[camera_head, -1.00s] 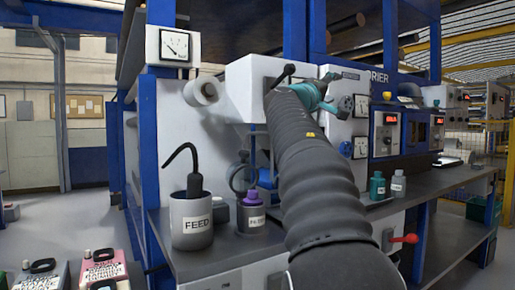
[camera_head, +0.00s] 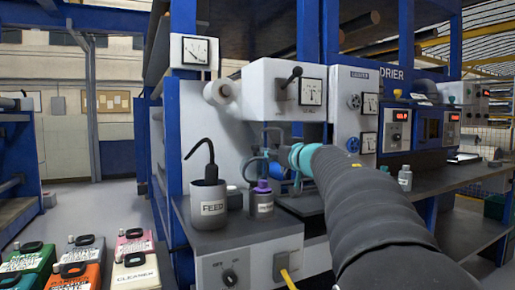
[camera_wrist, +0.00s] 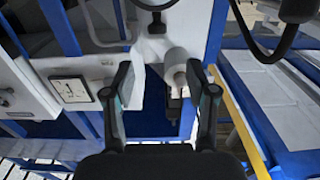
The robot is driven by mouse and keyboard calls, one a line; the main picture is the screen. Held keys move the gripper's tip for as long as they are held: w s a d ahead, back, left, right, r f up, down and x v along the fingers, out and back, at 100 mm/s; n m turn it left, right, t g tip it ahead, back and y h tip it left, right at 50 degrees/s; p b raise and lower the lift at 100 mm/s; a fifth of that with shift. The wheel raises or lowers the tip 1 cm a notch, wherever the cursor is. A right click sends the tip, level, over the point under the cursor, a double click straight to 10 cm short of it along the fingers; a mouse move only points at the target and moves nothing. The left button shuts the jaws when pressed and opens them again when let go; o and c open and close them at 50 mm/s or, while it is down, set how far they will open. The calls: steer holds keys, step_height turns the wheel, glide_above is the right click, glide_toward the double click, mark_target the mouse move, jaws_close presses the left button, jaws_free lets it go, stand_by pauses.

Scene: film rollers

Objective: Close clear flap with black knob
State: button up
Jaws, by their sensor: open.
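My gripper (camera_wrist: 160,80) is open in the wrist view, its two dark fingers apart with nothing held between them. A white roller end (camera_wrist: 177,62) shows behind the gap, near the right finger. In the head view my arm reaches from the lower right to a teal wrist joint below the white machine box (camera_head: 265,94); the gripper itself cannot be made out there. I cannot pick out the clear flap for certain in either view. A black-knobbed lever (camera_head: 293,75) stands on the front of the white box, but I cannot tell whether it belongs to the flap.
A grey FEED pot (camera_head: 209,208) with a black hose and a purple-capped bottle (camera_head: 263,204) stand on the bench left of my arm. Dials and the dryer panel (camera_head: 397,126) are at right. Several coloured containers (camera_head: 134,272) sit at lower left.

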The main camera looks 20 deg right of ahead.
mark_target(257, 147)
steer(key=w, duration=1.3)
steer(key=shift+w+p, duration=0.35)
